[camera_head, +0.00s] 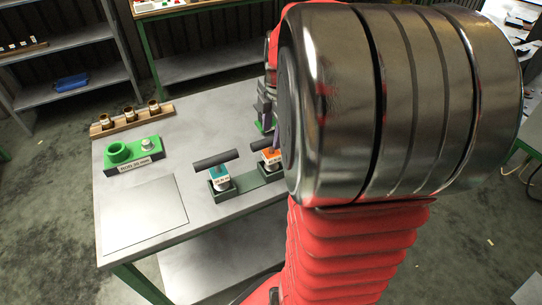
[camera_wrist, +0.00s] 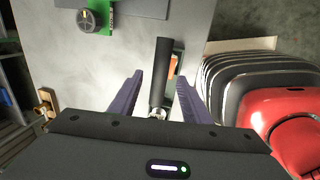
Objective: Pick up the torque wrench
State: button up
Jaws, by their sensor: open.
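Two T-handled tools with dark bar handles stand upright in a dark green holder (camera_head: 240,190) on the grey table. One tool has a white and teal body (camera_head: 220,180); the other has an orange and white body (camera_head: 270,157) and is partly hidden by my arm. Their labels are too small to tell which is the torque wrench. In the wrist view, my gripper (camera_wrist: 160,78) is open, its purple fingers on either side of a dark handle (camera_wrist: 161,62), with orange (camera_wrist: 175,64) showing beside it.
A green block (camera_head: 133,153) with a ring and a metal knob sits on the table (camera_head: 200,120) at left. A wooden rack (camera_head: 132,121) with brass-coloured cups stands behind it. A flat plate (camera_head: 145,212) lies at front left. Shelves (camera_head: 65,40) stand at the back.

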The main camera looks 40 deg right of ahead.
aim_at(271, 156)
jog(key=shift+w+f, duration=0.25)
jog(key=shift+f, duration=1.05)
jog(key=shift+c, duration=0.5)
grip_shut()
jog(key=shift+d+r, duration=0.1)
